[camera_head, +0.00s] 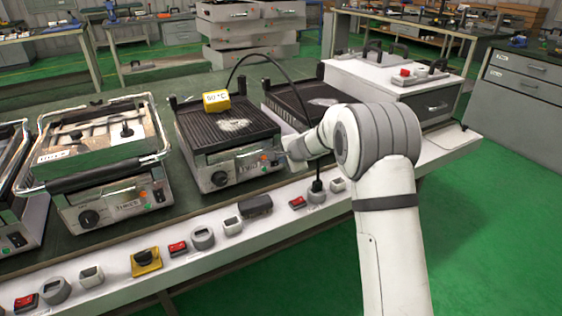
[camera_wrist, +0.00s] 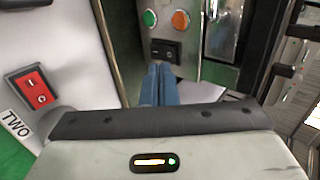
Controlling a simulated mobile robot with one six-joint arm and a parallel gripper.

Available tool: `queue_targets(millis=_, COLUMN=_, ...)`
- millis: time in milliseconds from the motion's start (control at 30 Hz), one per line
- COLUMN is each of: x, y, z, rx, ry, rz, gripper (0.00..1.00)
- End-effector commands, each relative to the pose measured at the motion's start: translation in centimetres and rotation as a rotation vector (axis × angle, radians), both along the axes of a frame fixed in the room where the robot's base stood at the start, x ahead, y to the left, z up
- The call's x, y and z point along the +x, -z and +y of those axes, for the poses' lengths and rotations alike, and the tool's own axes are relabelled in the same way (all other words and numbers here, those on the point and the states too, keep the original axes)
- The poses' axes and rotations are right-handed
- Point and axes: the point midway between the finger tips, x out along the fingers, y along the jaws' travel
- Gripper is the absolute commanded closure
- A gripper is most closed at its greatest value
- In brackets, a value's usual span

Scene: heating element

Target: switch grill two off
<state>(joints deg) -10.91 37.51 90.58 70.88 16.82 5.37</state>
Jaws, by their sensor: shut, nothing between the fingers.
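The middle grill (camera_head: 230,138) has a black ribbed plate and a steel front with a knob and small lights. In the wrist view, a steel front panel carries a green light (camera_wrist: 150,18), an orange light (camera_wrist: 181,20) and a black rocker switch (camera_wrist: 165,51). My gripper (camera_wrist: 160,70) is shut and empty, its blue fingertips just below the rocker; I cannot tell whether they touch it. In the head view my gripper (camera_head: 297,149) is at the grill's front right corner, its fingertips hard to make out. A label "TWO" (camera_wrist: 14,124) sits beside a red rocker switch (camera_wrist: 33,90).
A yellow "90 °C" block (camera_head: 216,101) stands at the middle grill's back. Another grill (camera_head: 100,165) stands left, a black ribbed plate (camera_head: 290,100) right. Red switches and sockets line the white front ledge (camera_head: 215,262). A black cable arcs behind my gripper.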

Motion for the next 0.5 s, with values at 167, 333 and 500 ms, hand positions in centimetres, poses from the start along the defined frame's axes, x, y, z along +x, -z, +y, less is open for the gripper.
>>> queue_targets(millis=167, x=-2.2, y=-3.3, z=-1.8, rx=-0.001, ry=0.002, rz=-0.004, gripper=1.00)
queue_targets(millis=333, x=-4.1, y=-6.0, z=-2.9, rx=-0.001, ry=0.002, rz=-0.002, gripper=1.00)
queue_targets(millis=500, x=-5.2, y=-7.6, z=-3.6, rx=-0.001, ry=0.002, rz=-0.002, gripper=1.00)
